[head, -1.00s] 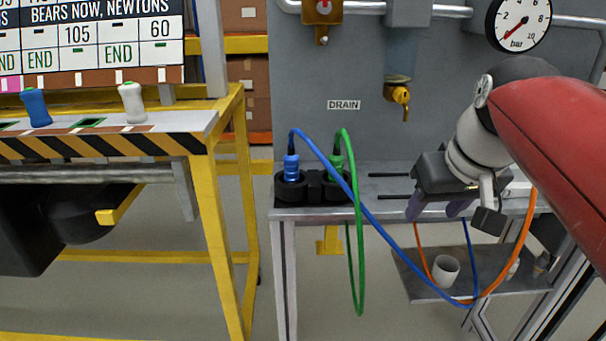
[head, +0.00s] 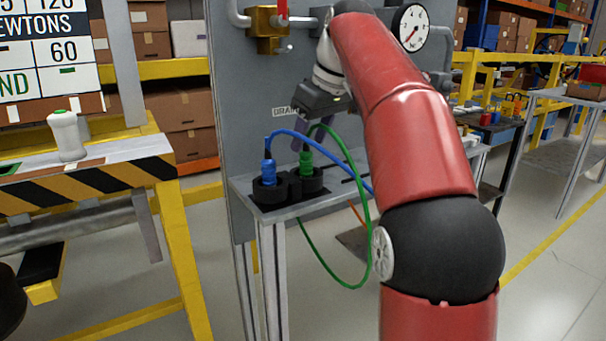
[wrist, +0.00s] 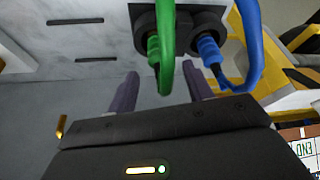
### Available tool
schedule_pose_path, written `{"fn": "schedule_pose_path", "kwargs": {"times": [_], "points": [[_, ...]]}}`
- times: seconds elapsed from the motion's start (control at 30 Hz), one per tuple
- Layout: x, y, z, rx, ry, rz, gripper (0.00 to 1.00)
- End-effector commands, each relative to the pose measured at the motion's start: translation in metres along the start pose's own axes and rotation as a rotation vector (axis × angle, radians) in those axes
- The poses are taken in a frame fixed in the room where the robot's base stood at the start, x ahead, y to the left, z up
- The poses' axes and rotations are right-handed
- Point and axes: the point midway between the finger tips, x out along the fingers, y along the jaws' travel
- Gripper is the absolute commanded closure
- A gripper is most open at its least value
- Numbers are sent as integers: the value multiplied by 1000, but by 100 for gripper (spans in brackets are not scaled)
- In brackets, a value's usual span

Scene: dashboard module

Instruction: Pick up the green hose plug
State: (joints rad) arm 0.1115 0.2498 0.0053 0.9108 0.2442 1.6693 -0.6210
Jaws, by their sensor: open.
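The green hose plug (head: 306,160) stands upright in the right-hand round black socket (head: 312,183) on the grey bench. Its green hose arches up and loops down past the bench edge. In the wrist view, my gripper (wrist: 160,78) is open, with purple fingers spread. The green plug (wrist: 153,46) lies beyond the fingertips, and its hose passes between the fingers in the picture. I see no contact with the plug.
The blue hose plug (head: 268,172) sits in the left socket, close beside the green one; it also shows in the wrist view (wrist: 208,48). The grey panel (head: 236,125) rises behind. A yellow-framed table (head: 178,235) with a white bottle-shaped piece (head: 66,135) stands left.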

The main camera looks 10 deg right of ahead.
Motion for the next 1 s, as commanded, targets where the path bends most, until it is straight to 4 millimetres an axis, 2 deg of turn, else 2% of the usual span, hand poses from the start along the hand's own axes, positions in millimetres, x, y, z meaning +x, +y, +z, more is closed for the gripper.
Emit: {"fn": "schedule_pose_path", "kwargs": {"times": [0.33,0.6,1.0], "points": [[46,1,5,0,0,0,49],[50,1,4,1,2,2,49],[50,2,4,1,2,2,100]]}}
